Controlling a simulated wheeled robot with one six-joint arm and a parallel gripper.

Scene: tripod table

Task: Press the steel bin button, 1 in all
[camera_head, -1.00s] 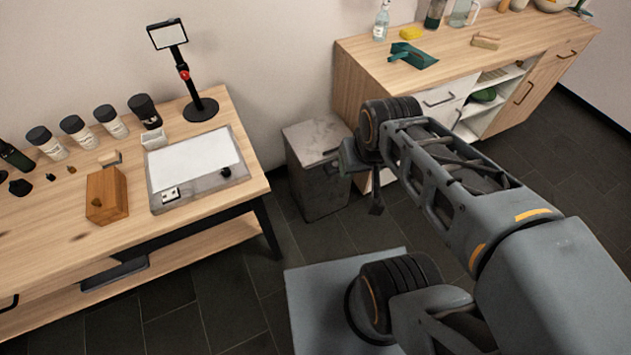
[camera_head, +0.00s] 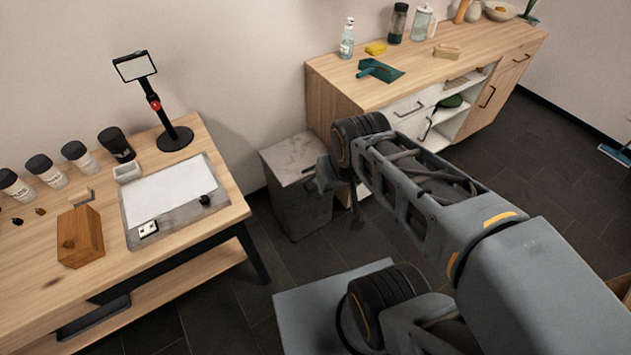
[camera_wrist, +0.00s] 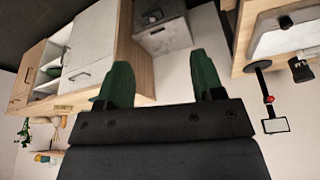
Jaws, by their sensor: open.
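The steel bin (camera_head: 301,205) is a grey box with a mottled pale top. It stands on the floor between the two wooden furniture pieces. In the head view my gripper (camera_head: 335,190) is in front of its right side, and my arm hides part of it. In the wrist view the bin (camera_wrist: 165,38) is beyond the green fingers, near the top middle. My gripper shows there too (camera_wrist: 162,80), open with nothing between its fingers. Small dark details show on the bin in the wrist view, but I cannot tell which is the button.
A wooden table (camera_head: 205,237) at left carries jars, a wooden block, a tray and a stand with a screen (camera_head: 136,66). A wooden cabinet (camera_head: 325,103) at right holds bottles, a yellow sponge and a green dustpan. Dark floor is open in front of the bin.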

